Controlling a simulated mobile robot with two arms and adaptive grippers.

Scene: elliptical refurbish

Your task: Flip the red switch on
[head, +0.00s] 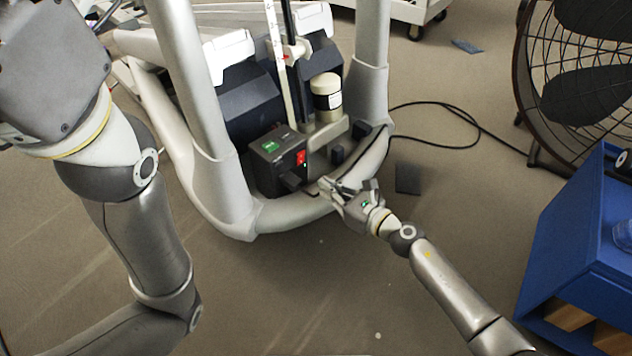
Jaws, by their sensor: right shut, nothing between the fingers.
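The red switch (301,157) is on the side face of a small black box (270,168) with a green label on top. The box sits low in the base of the grey elliptical frame (225,190). My right gripper (325,186) is shut and empty, just right of and below the switch, with its fingers pointing toward the box. It looks apart from the switch, but the exact gap cannot be told. Whether the switch is on or off is too small to tell. My left arm hangs at the left, and its gripper is out of the picture.
A thick grey tube of the frame curves under the box near my right gripper. A black cable (450,105) runs across the floor to the right. A large fan (580,70) and a blue cabinet (575,225) stand at the right. The floor in front is mostly clear.

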